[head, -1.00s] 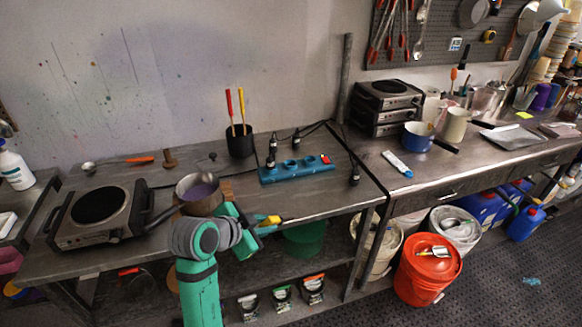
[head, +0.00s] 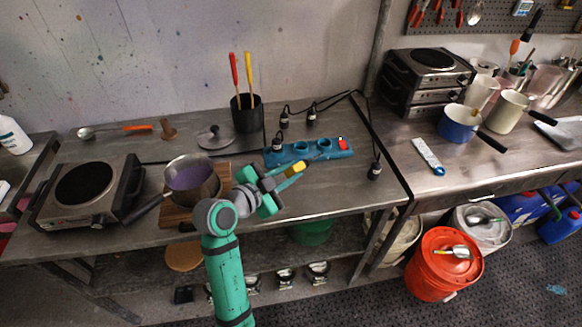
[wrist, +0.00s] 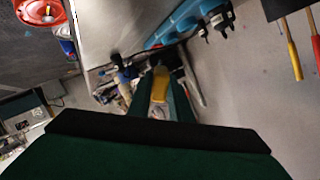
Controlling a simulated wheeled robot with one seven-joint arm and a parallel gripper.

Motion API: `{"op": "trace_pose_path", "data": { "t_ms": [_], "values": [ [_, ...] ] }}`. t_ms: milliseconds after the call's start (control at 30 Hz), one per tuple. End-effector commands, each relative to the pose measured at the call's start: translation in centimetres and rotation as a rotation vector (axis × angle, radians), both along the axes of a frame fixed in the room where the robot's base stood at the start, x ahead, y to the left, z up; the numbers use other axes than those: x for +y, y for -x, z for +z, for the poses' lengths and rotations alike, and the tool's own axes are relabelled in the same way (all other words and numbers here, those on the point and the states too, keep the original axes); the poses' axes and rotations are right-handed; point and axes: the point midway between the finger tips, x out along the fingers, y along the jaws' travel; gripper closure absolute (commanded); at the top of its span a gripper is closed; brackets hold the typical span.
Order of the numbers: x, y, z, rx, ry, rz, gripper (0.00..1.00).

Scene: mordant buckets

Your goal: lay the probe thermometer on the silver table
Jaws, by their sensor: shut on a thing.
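My gripper (head: 281,181) is shut on a slim yellow-handled tool, which looks like the probe thermometer (head: 293,170). It holds the tool above the front part of the left workbench, with a thin tip pointing up and right. In the wrist view, the yellow handle (wrist: 160,84) sits between the two green fingers; the far end is hard to make out. A silver-grey metal table (head: 400,130) stands at the right, and the left workbench (head: 340,190) is also grey metal. I cannot tell from looks alone which is the silver table.
A blue power strip (head: 308,151) lies just beyond the gripper. A pot (head: 192,180) on a wooden board and a hot plate (head: 88,190) stand left. The right table bears a white strip (head: 428,156), a blue pot (head: 459,123) and stacked hot plates (head: 428,85). Its front left is bare.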

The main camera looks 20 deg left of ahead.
Motion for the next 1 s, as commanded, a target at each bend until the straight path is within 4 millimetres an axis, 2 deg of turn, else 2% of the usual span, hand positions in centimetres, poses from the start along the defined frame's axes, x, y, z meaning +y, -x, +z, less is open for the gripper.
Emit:
{"op": "trace_pose_path", "data": {
  "t_ms": [700,1000],
  "values": [
    [-0.1,0.0,-6.2,0.002,0.003,-0.001,1.00],
    [0.0,0.0,-7.8,0.002,0.001,0.000,1.00]
  ]
}}
